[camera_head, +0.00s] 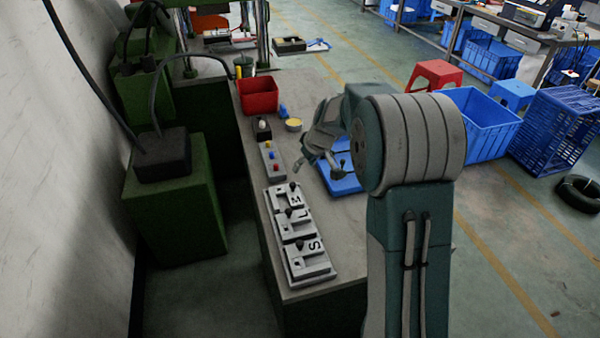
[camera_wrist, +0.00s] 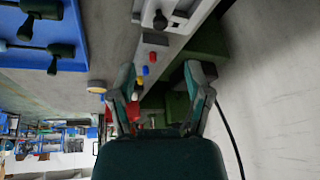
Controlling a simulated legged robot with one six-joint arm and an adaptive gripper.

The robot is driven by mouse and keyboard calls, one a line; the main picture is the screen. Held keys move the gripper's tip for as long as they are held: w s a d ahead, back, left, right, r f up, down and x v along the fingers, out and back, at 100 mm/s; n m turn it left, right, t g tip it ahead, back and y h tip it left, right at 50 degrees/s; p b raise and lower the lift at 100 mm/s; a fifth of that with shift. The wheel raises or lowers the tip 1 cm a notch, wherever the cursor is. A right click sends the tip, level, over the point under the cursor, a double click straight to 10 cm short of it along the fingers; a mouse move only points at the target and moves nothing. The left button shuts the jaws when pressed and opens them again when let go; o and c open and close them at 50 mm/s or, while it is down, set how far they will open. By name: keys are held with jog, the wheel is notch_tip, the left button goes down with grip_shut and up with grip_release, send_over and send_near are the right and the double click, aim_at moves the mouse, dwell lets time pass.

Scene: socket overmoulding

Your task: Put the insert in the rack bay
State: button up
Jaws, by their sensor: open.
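A light grey rack (camera_head: 291,275) lies along the near bench edge, with bays lettered M, L and S. Each bay shows a dark knob. The rack end also shows in the wrist view (camera_wrist: 183,18). A blue tray (camera_head: 345,186) lies right of the rack, partly hidden by my arm. In the wrist view the tray (camera_wrist: 78,38) carries dark-handled pieces, one of them here (camera_wrist: 62,50); I cannot tell which is the insert.
A grey button box (camera_head: 271,158) with coloured buttons sits beyond the rack. A red bin (camera_head: 258,96) and a yellow-topped round pot (camera_head: 293,125) stand farther back. Green machine housings (camera_head: 175,205) stand left of the bench. Blue crates (camera_head: 482,125) stand on the floor at right.

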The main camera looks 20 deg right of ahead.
jog(key=s+a+r+m+h, duration=0.15)
jog(key=s+a+r, duration=0.25)
jog(key=s+r, duration=1.05)
jog(key=s+a+m+t+h, duration=0.1)
jog(key=s+m, duration=0.2)
jog(key=s, duration=1.7)
jog(key=shift+f+t, duration=0.4)
jog(key=shift+f, duration=0.05)
jog(key=shift+a, duration=0.1)
